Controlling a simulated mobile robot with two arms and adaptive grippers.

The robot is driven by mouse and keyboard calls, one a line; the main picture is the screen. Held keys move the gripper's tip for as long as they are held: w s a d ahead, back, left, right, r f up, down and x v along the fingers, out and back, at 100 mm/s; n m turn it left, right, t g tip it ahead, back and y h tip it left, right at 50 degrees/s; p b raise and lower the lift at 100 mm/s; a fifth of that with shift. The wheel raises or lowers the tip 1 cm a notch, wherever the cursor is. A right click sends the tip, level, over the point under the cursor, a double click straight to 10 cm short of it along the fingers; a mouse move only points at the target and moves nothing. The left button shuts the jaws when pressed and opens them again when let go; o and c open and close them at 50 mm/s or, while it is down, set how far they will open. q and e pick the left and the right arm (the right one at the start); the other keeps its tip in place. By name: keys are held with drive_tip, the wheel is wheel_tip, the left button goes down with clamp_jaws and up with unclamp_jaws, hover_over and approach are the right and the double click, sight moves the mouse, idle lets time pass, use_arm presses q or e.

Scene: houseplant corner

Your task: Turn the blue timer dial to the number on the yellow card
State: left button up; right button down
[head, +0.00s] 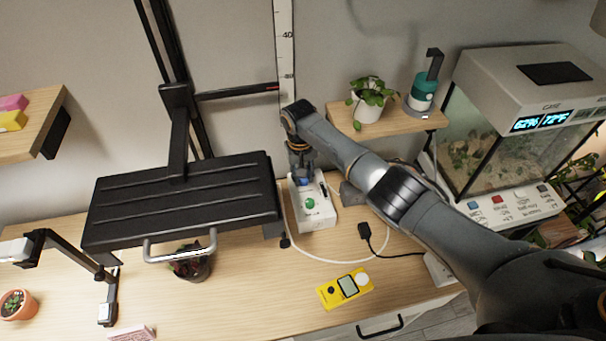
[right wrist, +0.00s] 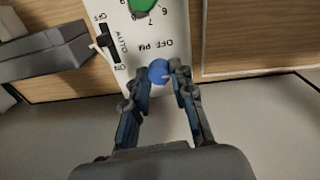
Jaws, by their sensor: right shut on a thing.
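The white timer box (head: 318,216) stands on the wooden desk against the wall. It has a green dial (head: 310,203) and a blue dial (head: 304,182) on its top face. My right gripper (head: 304,176) reaches down to the blue dial from above. In the right wrist view the blue dial (right wrist: 159,71) sits between the fingertips of my right gripper (right wrist: 161,77), which is shut on it. The numbers around the blue dial are hidden or unclear. I cannot make out a yellow card with a number. My left gripper is not in view.
A black slatted panel (head: 180,200) is left of the timer. A yellow meter (head: 345,288) lies in front. A black plug (head: 364,230) and cable lie to the right. A glass terrarium (head: 520,140) and a shelf with a potted plant (head: 368,103) stand behind my right arm.

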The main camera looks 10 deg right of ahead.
sight(301, 179)
drive_tip(key=shift+n, duration=0.6)
drive_tip(key=c, duration=1.1)
unclamp_jaws()
drive_tip(key=r, duration=1.2)
drive_tip(key=shift+a, duration=0.3)
drive_tip(key=shift+s+f, duration=0.1)
